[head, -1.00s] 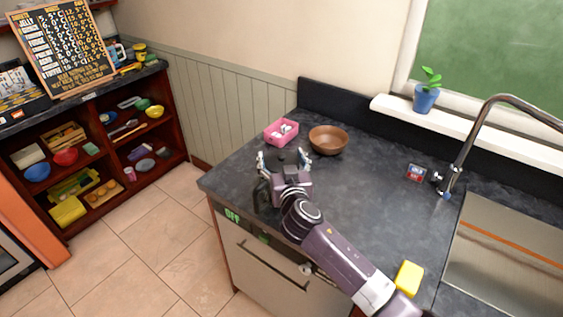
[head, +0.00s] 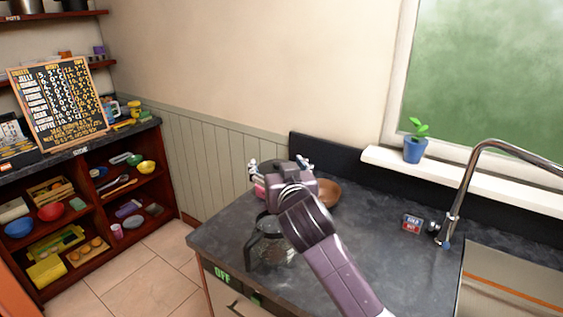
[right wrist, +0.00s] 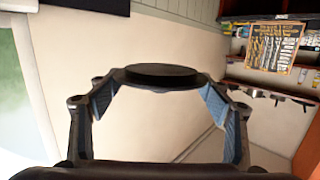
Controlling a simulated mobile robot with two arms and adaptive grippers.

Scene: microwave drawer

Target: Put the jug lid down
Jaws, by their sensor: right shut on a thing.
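My right gripper (head: 280,166) is raised above the counter, its fingers spread around the round black jug lid (right wrist: 162,75). In the right wrist view the lid sits between the fingertips, seen almost edge-on. My right forearm covers part of the counter. My left gripper is not in view.
A brown bowl (head: 328,193) and a pink box (head: 260,190) are partly hidden behind the gripper. A small red-and-blue packet (head: 411,224) lies near the tap (head: 455,205). The sink is at the right. The counter between jug and packet looks clear beside my forearm.

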